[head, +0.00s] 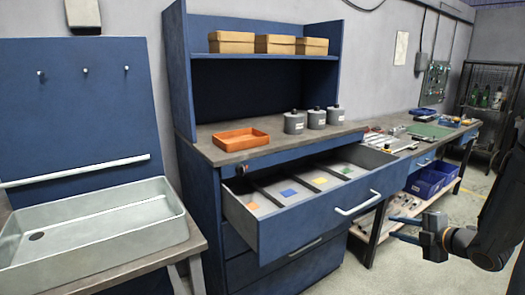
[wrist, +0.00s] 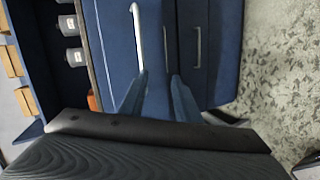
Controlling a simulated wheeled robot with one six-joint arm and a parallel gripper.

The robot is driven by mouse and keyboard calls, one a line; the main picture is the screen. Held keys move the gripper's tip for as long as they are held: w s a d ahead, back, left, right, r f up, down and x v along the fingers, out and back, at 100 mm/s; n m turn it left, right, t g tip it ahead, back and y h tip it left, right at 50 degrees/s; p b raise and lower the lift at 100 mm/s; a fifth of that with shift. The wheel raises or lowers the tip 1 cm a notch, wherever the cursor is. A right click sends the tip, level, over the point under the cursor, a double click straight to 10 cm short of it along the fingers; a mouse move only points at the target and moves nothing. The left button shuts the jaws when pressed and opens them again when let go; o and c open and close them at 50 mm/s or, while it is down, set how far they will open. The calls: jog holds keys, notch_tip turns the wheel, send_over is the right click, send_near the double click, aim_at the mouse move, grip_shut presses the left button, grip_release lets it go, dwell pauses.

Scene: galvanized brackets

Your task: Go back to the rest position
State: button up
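My gripper (head: 393,228) is at the right in the head view, in front of and to the right of the open drawer (head: 310,228). Its two blue fingers are apart with nothing between them. In the wrist view my gripper (wrist: 160,76) also shows its fingers spread and empty, with the blue drawer fronts beyond. The arm comes in from the right edge of the head view; most of it is out of frame.
The drawer sticks out of the blue cabinet (head: 200,200); its compartments hold coloured squares. An orange tray (head: 241,139) and grey canisters (head: 316,118) stand on top. A sink (head: 95,235) is left, a workbench (head: 465,136) right. Floor is clear at lower right.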

jog(key=s+a+r+m+g+h, duration=0.2)
jog(key=s+a+m+g, duration=0.4)
jog(key=s+a+m, duration=0.4)
jog(key=s+a+r+m+g+h, duration=0.2)
jog(key=s+a+m+g, duration=0.3)
jog(key=s+a+m, duration=0.5)
jog(key=s+a+h, duration=0.1)
jog(key=s+a, duration=0.2)
jog(key=s, duration=0.2)
jog(key=shift+m+g, duration=0.4)
jog(key=shift+w, duration=0.1)
